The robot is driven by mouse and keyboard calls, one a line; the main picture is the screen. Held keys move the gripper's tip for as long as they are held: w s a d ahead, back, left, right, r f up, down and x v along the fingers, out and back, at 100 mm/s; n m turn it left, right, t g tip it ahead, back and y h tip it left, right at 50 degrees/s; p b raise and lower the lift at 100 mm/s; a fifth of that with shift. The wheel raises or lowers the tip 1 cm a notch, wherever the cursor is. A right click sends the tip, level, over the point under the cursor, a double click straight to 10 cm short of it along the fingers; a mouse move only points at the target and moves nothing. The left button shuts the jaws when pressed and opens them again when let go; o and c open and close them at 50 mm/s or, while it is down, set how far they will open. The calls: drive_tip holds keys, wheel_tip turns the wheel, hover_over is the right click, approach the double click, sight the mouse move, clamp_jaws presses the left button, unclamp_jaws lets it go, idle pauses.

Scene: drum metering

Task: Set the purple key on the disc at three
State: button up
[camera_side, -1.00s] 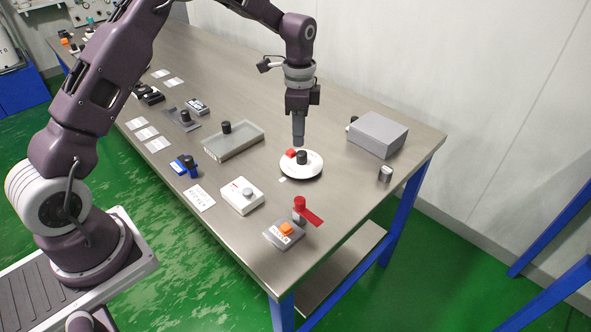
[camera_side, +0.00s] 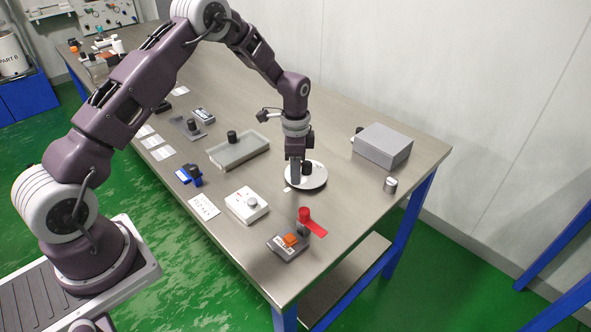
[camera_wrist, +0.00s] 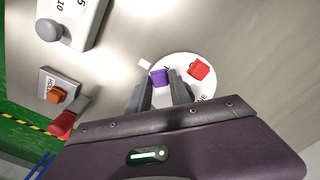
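The white disc (camera_side: 318,178) lies on the bench with a black knob (camera_side: 307,167) on it. In the wrist view the disc (camera_wrist: 186,88) carries a red key (camera_wrist: 198,70) and partly hidden lettering. The purple key (camera_wrist: 160,77) is at the disc's left rim in that view. My gripper (camera_wrist: 163,86) is open, with its two fingers apart and the purple key between or just beyond their tips; contact cannot be told. In the side view my gripper (camera_side: 295,181) is down at the disc's near left side and hides both keys.
A grey box (camera_side: 382,146) and a small metal cylinder (camera_side: 391,185) stand right of the disc. A white dial box (camera_side: 246,205) and a grey switch box with a red lever (camera_side: 316,228) are nearer the front. A grey tray (camera_side: 239,151) lies to the left.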

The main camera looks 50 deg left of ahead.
drive_tip(key=o, duration=0.3)
wheel_tip(320, 180, up, 13)
drive_tip(key=shift+f, duration=0.2)
drive_tip(key=s+d+r+n+t, duration=0.1)
drive_tip(key=s+d+r+n, duration=0.1)
drive_tip(key=s+r, duration=0.5)
drive_tip(key=s+d+r+n+t, duration=0.25)
drive_tip(key=s+r, duration=0.35)
drive_tip(key=r, duration=0.3)
drive_tip(key=s+d+n+t, duration=0.2)
drive_tip(key=s+d+n, duration=0.1)
drive_tip(key=s, duration=1.6)
drive_tip(key=shift+n, duration=0.75)
drive_tip(key=shift+s, duration=0.1)
